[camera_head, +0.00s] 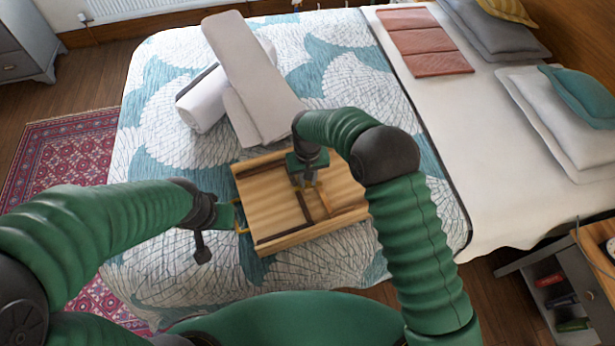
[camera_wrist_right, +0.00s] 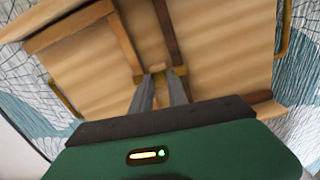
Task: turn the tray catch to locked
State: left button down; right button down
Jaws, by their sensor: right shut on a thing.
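A wooden tray (camera_head: 275,195) with dark strips and brass handles lies on the bed. My right gripper (camera_head: 308,186) reaches down over its middle. In the right wrist view the two grey fingers (camera_wrist_right: 160,84) are closed around a small brass-and-wood catch (camera_wrist_right: 156,69) on the tray face, where dark strips run past. The fingers hide part of the catch, and I cannot read its setting. My left gripper (camera_head: 236,216) is at the tray's left edge, by the brass handle (camera_head: 242,229). Its fingers are too small and covered to tell their state.
Rolled and folded white towels (camera_head: 235,85) lie on the bed (camera_head: 340,60) behind the tray. Pillows (camera_head: 565,115) and a folded terracotta cloth (camera_head: 425,45) are at the right. A nightstand (camera_head: 560,290) stands at the lower right. Patterned bedding around the tray's front is clear.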

aim_at(308, 182)
jog(key=shift+n, duration=0.6)
jog(key=c, duration=1.3)
grip_release()
notch_tip(308, 182, up, 17)
jog(key=shift+f+p, duration=0.1)
jog(key=shift+p, duration=0.25)
